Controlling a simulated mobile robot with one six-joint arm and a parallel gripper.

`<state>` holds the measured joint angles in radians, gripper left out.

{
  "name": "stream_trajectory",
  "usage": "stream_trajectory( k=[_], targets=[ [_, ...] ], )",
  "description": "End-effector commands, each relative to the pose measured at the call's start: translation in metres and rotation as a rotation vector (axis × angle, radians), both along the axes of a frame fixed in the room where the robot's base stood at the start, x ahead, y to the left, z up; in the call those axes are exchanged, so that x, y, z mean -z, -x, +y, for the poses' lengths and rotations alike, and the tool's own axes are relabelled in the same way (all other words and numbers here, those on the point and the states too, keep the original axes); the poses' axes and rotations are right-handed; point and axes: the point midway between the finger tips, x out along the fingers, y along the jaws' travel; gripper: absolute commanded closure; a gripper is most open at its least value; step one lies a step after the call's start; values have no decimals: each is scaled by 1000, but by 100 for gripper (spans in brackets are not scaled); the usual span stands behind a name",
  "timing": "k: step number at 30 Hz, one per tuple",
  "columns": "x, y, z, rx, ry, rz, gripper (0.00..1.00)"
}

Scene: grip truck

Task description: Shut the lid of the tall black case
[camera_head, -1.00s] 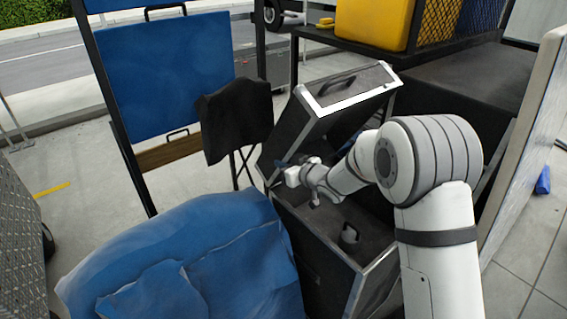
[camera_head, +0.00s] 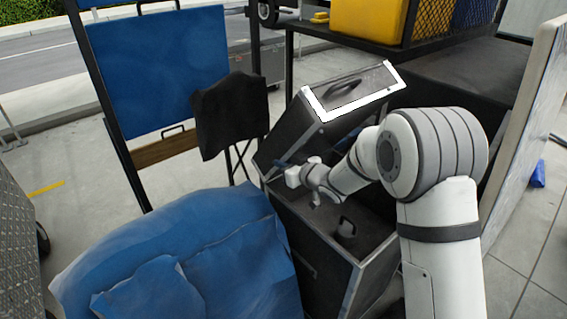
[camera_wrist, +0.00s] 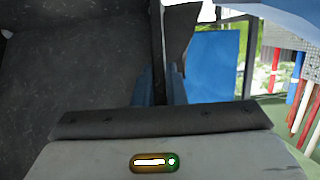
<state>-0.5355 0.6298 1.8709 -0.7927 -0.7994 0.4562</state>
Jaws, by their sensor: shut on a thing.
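The tall black case (camera_head: 322,262) stands in the middle of the head view, with bright metal edging. Its lid (camera_head: 312,133) is raised and tilted above the body, with a bright-edged top and a dark handle. My gripper (camera_head: 282,167) is at the lid's lower left edge, shut on it. In the wrist view, the blue fingers (camera_wrist: 159,88) close around the edge of a dark panel, the lid (camera_wrist: 75,70). My arm hides part of the case's right side and of the gap under the lid.
A blue cloth-covered bulk (camera_head: 190,255) lies against the case's left. A dark draped stand (camera_head: 228,115) and a blue panel (camera_head: 155,70) stand behind left. A dark rack with a yellow box (camera_head: 368,22) is behind, and a pale board (camera_head: 515,140) is at right.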

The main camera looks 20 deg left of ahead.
Motion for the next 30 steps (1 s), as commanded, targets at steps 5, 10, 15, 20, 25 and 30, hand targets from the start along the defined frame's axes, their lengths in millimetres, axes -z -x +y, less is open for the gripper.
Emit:
stream_trajectory(
  k=[5,10,15,20,25,30],
  targets=[
    [7,6,-4,-7,4,4,100],
    [10,9,-9,-7,4,4,100],
    [13,12,-14,-8,3,3,100],
    [14,13,-16,-8,4,3,100],
    [13,13,-16,-8,3,3,100],
    [15,14,-17,-8,3,3,100]
  ],
)
